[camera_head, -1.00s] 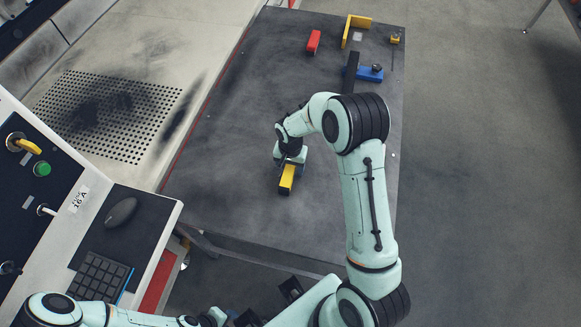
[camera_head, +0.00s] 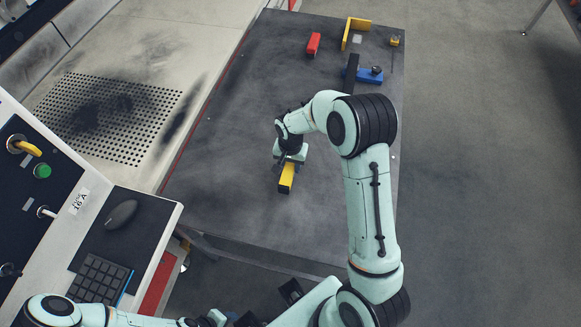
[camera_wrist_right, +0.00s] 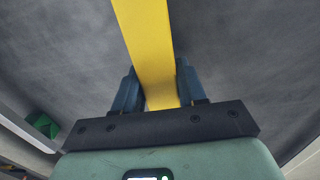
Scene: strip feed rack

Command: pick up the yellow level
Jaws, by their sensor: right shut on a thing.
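The yellow level (camera_head: 287,177) is a long yellow bar on the dark table (camera_head: 235,205), near its front. Its dark end points toward the table's front edge, and its far part is hidden under my right gripper. My right gripper (camera_head: 287,163) is shut on the level from above. In the right wrist view the level (camera_wrist_right: 148,45) runs between the two blue fingers of the gripper (camera_wrist_right: 157,88), which press on its sides. I cannot tell whether the level touches the table. My left arm shows at the bottom left of the head view, but I cannot make out its gripper's fingers.
A red block (camera_head: 313,43), a yellow angle piece (camera_head: 353,30), a blue clamp-like piece (camera_head: 369,75) and a small yellow item (camera_head: 395,40) lie at the table's far end. A control panel (camera_head: 75,195) with a mouse (camera_head: 121,213) stands on the left. The table's middle left is clear.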

